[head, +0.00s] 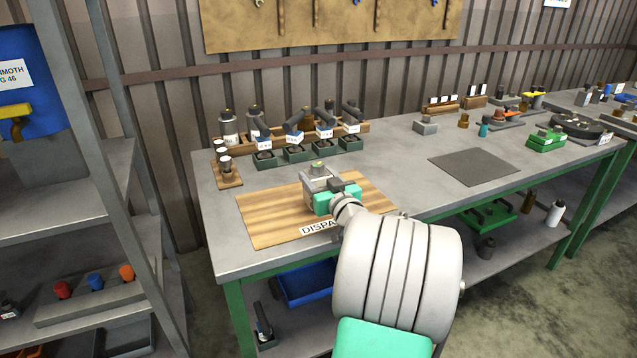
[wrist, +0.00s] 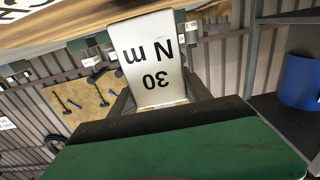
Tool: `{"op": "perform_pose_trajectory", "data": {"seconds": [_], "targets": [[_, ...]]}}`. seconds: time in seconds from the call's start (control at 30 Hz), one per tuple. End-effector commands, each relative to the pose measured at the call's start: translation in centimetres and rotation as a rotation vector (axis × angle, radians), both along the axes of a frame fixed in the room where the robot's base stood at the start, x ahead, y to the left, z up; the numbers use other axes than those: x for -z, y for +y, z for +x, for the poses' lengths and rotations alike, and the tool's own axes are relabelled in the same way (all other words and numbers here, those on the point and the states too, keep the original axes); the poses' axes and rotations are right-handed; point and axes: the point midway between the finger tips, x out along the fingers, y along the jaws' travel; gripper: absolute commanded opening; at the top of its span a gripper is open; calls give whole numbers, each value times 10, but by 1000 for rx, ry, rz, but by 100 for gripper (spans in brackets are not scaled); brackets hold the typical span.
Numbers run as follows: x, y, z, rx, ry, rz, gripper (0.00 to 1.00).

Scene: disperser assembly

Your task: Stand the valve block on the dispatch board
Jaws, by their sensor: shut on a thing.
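The valve block (head: 314,184) is a light grey block with a yellow-green knob on top, upright over the middle of the wooden dispatch board (head: 270,215). My gripper (head: 326,187) is shut on it from the near side, with its green and dark grey body hiding part of the block. In the wrist view the block (wrist: 150,65) shows a pale face marked "30 N m", upside down, between the fingers. The board (wrist: 75,32) shows at the top of that view. I cannot tell whether the block's base touches the board.
A small wooden rack with bottles (head: 228,172) stands left of the board. A row of dark green holders with labelled tools (head: 295,150) stands behind it. A dark mat (head: 473,166) lies to the right. The board around the block is clear.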

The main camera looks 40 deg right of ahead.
Motion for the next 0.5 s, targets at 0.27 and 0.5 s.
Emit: {"op": "perform_pose_trajectory", "data": {"seconds": [0.27, 0.5], "targets": [[9, 0, 0, 0, -8, -5, 0], [16, 0, -1, 0, -1, 0, 59]]}}
